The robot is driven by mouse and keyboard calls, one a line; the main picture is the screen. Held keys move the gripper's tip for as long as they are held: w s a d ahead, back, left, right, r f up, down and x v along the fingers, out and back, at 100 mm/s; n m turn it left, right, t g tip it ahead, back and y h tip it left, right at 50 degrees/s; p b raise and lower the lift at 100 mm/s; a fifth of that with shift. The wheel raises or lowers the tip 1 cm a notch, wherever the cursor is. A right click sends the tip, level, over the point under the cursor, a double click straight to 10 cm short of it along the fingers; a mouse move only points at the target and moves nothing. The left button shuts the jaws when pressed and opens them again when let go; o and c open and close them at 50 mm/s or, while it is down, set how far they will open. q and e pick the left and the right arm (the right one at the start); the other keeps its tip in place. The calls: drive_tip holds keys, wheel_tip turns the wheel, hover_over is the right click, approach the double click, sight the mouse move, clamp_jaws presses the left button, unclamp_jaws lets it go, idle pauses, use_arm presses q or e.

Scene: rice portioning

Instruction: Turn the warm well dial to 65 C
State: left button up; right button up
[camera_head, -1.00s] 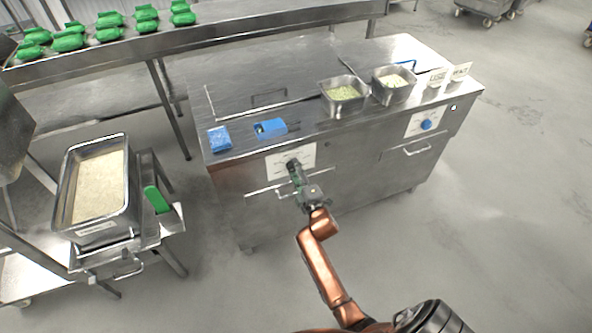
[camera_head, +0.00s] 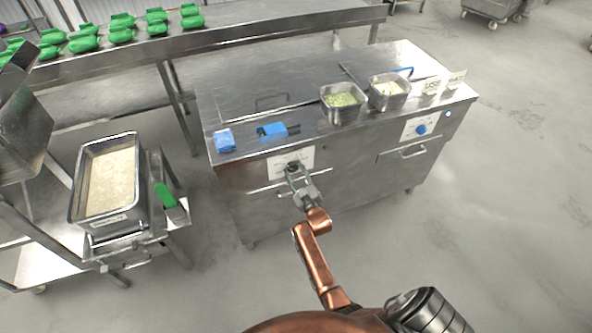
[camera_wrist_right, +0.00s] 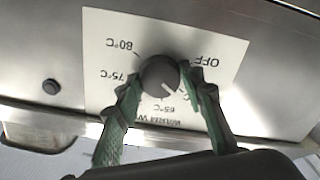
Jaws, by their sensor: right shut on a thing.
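The warm well dial (camera_wrist_right: 159,75) is a round grey knob on a white label plate (camera_wrist_right: 110,30), on the front of the steel counter. In the right wrist view the plate reads upside down, with 80°C, 75°C, 65°C and OFF around the knob. The knob's pale line points down and right, near the 65°C print; a finger partly covers another mark there, so exact alignment cannot be told. My right gripper (camera_wrist_right: 162,98) is shut on the dial, one green-padded finger on each side. It also shows at the counter front in the head view (camera_head: 293,170). My left gripper is out of view.
A second dial (camera_head: 421,129), blue, is on the counter's right front. Two metal pans (camera_head: 343,103) of food, a blue item (camera_head: 224,140) and a blue-handled tool (camera_head: 273,130) are on top. A rice tray (camera_head: 76,190) stands at left.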

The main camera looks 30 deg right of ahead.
drive_tip(key=m+p, duration=0.2)
drive_tip(key=m, duration=0.1)
drive_tip(key=shift+r+m, duration=0.1)
drive_tip(key=shift+m, duration=0.3)
use_arm(q)
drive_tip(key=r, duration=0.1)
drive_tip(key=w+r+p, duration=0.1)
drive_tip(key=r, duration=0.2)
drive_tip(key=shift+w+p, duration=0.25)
drive_tip(key=shift+p, duration=0.05)
use_arm(e)
drive_tip(key=m, duration=0.4)
drive_tip(key=shift+f, duration=0.2)
drive_tip(key=o, duration=1.2)
drive_tip(key=shift+c, duration=0.2)
drive_tip(key=shift+r, duration=0.1)
drive_tip(key=shift+m, duration=0.3)
drive_tip(key=v, duration=1.2)
